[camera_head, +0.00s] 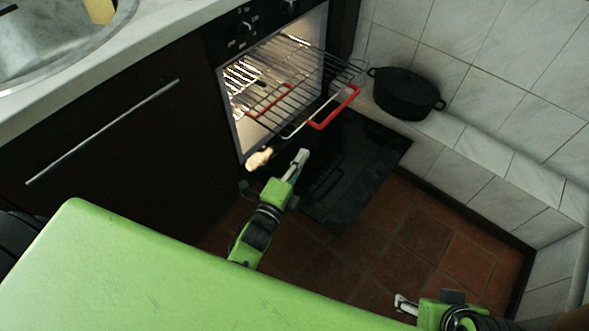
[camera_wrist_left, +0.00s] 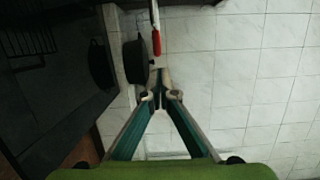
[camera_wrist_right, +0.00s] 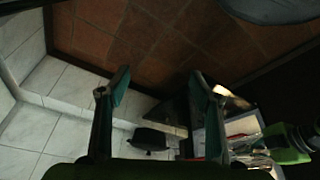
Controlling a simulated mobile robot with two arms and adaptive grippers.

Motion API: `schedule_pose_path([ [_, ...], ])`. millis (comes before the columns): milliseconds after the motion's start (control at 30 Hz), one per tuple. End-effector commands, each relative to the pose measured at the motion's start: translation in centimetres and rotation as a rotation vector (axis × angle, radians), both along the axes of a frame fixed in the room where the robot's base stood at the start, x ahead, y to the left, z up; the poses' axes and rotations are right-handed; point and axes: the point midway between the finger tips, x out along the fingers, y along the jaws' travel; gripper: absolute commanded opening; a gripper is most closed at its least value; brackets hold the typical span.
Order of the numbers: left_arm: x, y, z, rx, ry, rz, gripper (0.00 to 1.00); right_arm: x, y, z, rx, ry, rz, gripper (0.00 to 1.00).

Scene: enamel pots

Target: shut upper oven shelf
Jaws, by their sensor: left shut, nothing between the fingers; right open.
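The upper oven shelf is a wire rack (camera_head: 300,84) with a red front handle (camera_head: 335,108); it sticks out of the lit oven (camera_head: 240,100). A second red handle (camera_head: 270,100) shows through its wires, farther in. My left gripper (camera_head: 303,155) is shut and empty, just in front of the oven and apart from the front handle in the picture. In the left wrist view a red handle (camera_wrist_left: 156,42) lies ahead of the left fingertips (camera_wrist_left: 162,97). My right gripper (camera_head: 403,303) is open and empty over the floor at lower right; its fingers show apart in the right wrist view (camera_wrist_right: 160,85).
The dark oven door (camera_head: 370,165) is folded down under the rack. A black pot (camera_head: 405,93) stands on the tiled ledge right of the oven. A cabinet with a long bar handle (camera_head: 105,130) is at left. Brown floor tiles (camera_head: 420,235) are clear at right.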

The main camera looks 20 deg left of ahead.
Motion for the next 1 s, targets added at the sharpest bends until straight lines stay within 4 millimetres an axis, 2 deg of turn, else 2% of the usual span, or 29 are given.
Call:
schedule_pose_path([
  [100,2.3,-0.2,-0.2,0.000,-0.001,0.000,0.00,2.7,0.8,0.4,0.021,-0.106,0.009,0.58],
  [233,4.2,-0.4,-0.2,0.000,0.000,-0.001,0.00,5.1,1.5,1.3,0.043,-0.206,0.017,0.58],
  [400,4.9,2.1,-0.2,0.003,0.003,-0.001,0.00,6.5,2.0,2.0,0.056,-0.270,0.022,0.58],
  [600,5.3,3.3,-0.1,-0.001,0.002,-0.001,0.00,7.3,2.2,2.5,0.064,-0.307,0.025,0.58],
  [1000,5.4,3.8,-0.1,0.000,0.003,0.000,0.00,7.3,2.3,2.6,0.065,-0.311,0.025,0.58],
])
